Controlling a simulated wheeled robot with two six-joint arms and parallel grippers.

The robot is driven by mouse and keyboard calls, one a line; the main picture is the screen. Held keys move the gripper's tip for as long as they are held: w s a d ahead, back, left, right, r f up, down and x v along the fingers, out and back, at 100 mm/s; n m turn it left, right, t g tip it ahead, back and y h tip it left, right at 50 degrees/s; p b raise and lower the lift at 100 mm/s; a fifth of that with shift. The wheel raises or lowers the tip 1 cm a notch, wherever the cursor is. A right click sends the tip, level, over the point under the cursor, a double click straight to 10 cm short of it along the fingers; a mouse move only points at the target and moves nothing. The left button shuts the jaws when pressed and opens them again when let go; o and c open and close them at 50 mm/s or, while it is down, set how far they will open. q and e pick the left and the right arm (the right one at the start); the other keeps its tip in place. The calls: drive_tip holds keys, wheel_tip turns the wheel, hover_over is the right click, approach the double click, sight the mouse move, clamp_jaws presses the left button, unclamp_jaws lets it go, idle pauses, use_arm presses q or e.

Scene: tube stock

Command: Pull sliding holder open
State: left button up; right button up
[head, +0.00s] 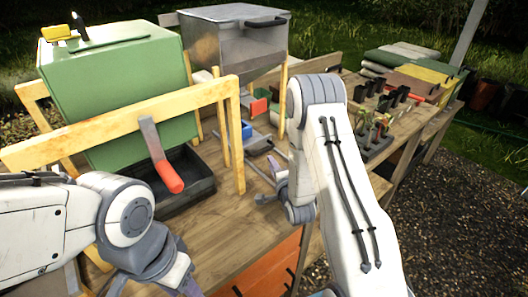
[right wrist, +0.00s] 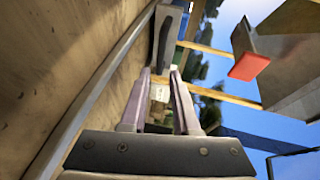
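A grey metal piece that looks like the sliding holder (head: 258,146) lies on the bench beside a blue block (head: 246,130), under the metal hopper. In the right wrist view, a grey end piece (right wrist: 167,38) on a long grey rail stands just beyond my fingertips. My right gripper (head: 270,184) is low over the bench, its two fingers apart; they also show apart in the right wrist view (right wrist: 161,73). I cannot tell whether they touch the grey piece. My left gripper (head: 186,288) is partly cut off at the bottom edge.
A green box (head: 115,90) stands behind a wooden frame (head: 120,125). The metal hopper (head: 225,50) stands behind. Black pots (head: 385,95) and plants fill the right side. Bare bench (head: 225,225) lies in front.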

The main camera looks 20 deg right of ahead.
sight(264, 150)
drive_tip(key=w, duration=0.3)
drive_tip(key=w+f+p, duration=0.1)
drive_tip(key=w, duration=0.2)
drive_tip(key=w+f+p, duration=0.1)
drive_tip(key=w, duration=0.3)
drive_tip(key=shift+d, duration=0.25)
clamp_jaws()
idle(1.0)
